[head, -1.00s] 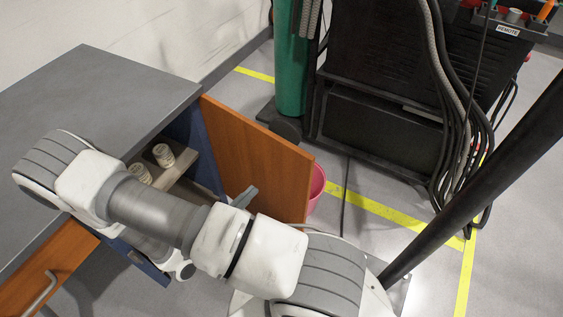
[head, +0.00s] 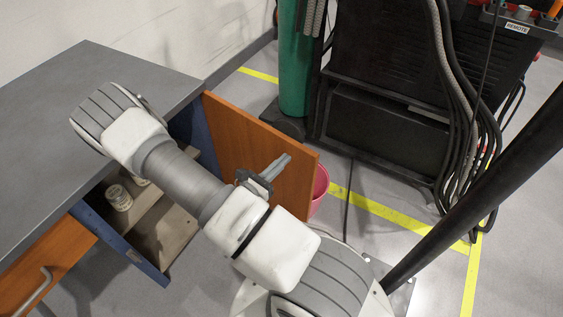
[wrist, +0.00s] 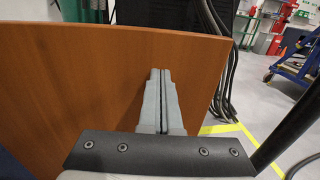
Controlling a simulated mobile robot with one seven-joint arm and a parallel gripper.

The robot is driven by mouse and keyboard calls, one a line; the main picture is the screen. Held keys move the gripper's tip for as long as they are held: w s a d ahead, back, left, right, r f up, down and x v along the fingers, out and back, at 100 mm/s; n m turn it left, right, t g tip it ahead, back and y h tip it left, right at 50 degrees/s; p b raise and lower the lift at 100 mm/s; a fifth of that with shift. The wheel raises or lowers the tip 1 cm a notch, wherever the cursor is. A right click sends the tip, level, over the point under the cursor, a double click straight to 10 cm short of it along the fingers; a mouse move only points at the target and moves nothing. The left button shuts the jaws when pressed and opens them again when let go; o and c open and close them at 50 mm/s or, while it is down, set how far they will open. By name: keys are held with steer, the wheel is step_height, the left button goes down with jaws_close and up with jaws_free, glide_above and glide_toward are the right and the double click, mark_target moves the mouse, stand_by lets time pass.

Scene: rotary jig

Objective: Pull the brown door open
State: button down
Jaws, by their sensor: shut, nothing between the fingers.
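The brown door (head: 244,133) stands swung out from the cabinet under the grey worktop. Its wide inner face fills much of the wrist view (wrist: 80,80). My gripper (head: 287,158) is shut and empty, in front of the door's inner face. In the wrist view the two grey fingers (wrist: 160,72) lie together, with the door panel behind their tips. I cannot tell whether the tips touch the door. The door's handle is not seen.
The open cabinet holds shelves with small jars (head: 119,197). A brown drawer front with a handle (head: 38,290) is at lower left. A pink bucket (head: 320,187) stands behind the door's free edge. A green cylinder (head: 295,65) and a black machine (head: 385,120) with cables stand beyond.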

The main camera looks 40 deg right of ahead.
mark_target(295, 149)
steer(key=p+x, duration=0.1)
steer(key=x, duration=0.5)
steer(key=shift+d, duration=0.1)
stand_by(0.3)
